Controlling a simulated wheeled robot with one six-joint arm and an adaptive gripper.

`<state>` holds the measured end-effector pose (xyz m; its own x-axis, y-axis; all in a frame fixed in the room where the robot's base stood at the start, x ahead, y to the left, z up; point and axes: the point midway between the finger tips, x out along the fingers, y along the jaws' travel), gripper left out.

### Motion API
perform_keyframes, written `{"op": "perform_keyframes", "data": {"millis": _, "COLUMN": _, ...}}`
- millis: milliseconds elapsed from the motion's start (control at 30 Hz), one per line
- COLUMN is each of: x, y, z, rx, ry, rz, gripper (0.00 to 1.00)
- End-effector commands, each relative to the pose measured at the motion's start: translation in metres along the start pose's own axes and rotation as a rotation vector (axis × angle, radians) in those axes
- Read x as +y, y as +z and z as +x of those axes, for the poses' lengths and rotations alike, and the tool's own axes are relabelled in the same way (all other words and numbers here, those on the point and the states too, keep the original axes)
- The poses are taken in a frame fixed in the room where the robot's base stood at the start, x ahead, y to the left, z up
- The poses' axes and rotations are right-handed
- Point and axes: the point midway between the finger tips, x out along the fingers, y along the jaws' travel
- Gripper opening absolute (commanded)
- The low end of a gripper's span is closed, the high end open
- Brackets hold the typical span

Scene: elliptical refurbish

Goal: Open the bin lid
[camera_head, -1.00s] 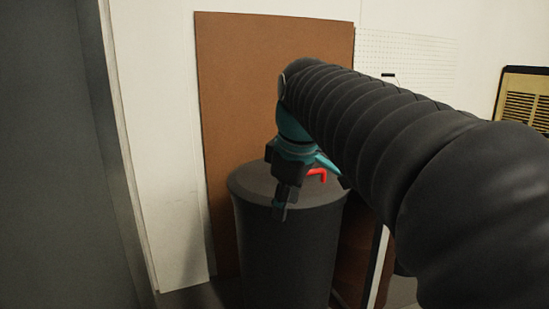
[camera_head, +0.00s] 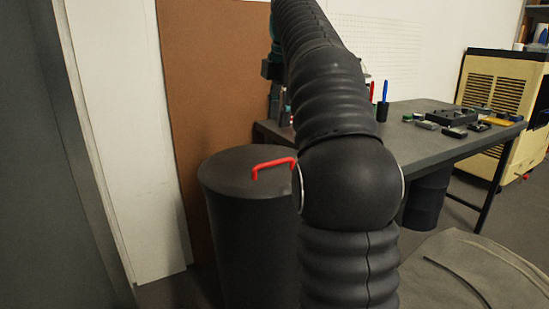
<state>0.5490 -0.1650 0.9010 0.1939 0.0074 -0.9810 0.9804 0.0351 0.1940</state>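A dark grey round bin (camera_head: 250,235) stands left of centre. Its flat lid (camera_head: 228,168) rests on top and looks shut. A red bent handle (camera_head: 272,165) stands up on the lid; its right end meets the edge of my arm in the picture. My gripper (camera_head: 272,80) is above and beyond the bin, mostly hidden behind my arm. Only a dark and teal part of it shows, so I cannot tell whether it is open or shut. It appears apart from the handle.
A brown board (camera_head: 205,100) leans against the wall behind the bin. A grey wall or panel (camera_head: 60,160) closes off the left. A dark table (camera_head: 440,140) with small items and a pen cup (camera_head: 383,112) stands to the right. A beige cabinet (camera_head: 480,85) is behind it.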

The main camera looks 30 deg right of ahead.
Motion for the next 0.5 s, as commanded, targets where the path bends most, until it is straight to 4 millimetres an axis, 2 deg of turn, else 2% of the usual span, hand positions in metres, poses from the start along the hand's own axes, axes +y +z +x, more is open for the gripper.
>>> {"op": "perform_keyframes", "data": {"millis": 33, "x": -0.001, "y": 0.0, "z": 0.014, "rx": 0.0, "ry": -0.001, "rz": 0.0, "gripper": 0.39}}
{"op": "perform_keyframes", "data": {"millis": 100, "x": -0.001, "y": 0.0, "z": 0.027, "rx": 0.001, "ry": -0.002, "rz": 0.001, "gripper": 0.39}}
{"op": "perform_keyframes", "data": {"millis": 500, "x": -0.001, "y": 0.0, "z": 0.096, "rx": 0.0, "ry": -0.001, "rz": 0.001, "gripper": 0.39}}
